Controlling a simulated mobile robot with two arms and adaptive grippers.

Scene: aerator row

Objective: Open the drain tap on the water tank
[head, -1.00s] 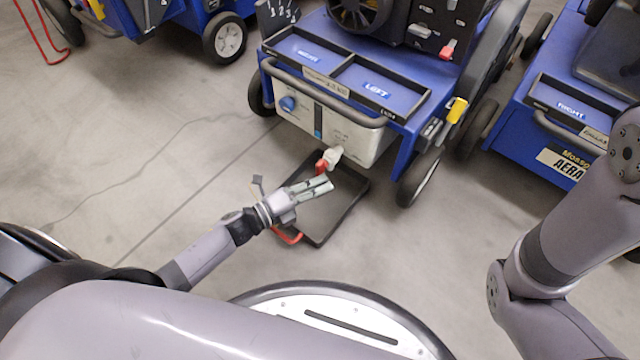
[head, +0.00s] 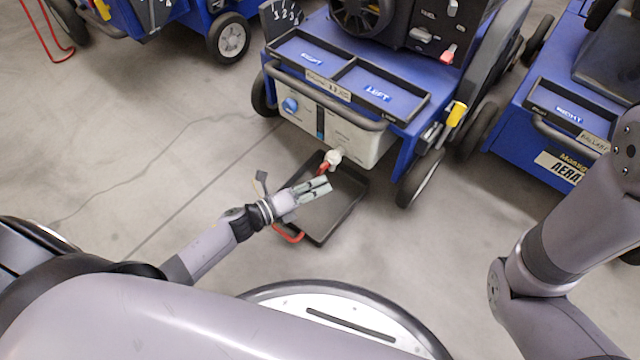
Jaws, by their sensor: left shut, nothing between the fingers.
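The white water tank (head: 352,138) hangs at the front of the blue aerator, below its two trays. It has a blue cap (head: 291,105) on its front left. The drain tap (head: 333,157) is a white fitting at the tank's lower edge, with a red handle (head: 322,169) pointing down and to the left. My left gripper (head: 321,188) is shut and empty, just below the red handle and over the black drip tray (head: 345,208). A small gap seems to lie between fingertips and tap. My right gripper is out of view.
The drip tray lies on the floor under the tap, with a red handle (head: 288,236) at its near left. A wheel (head: 420,180) stands right of the tank. Other blue aerators stand at the right (head: 545,130) and upper left.

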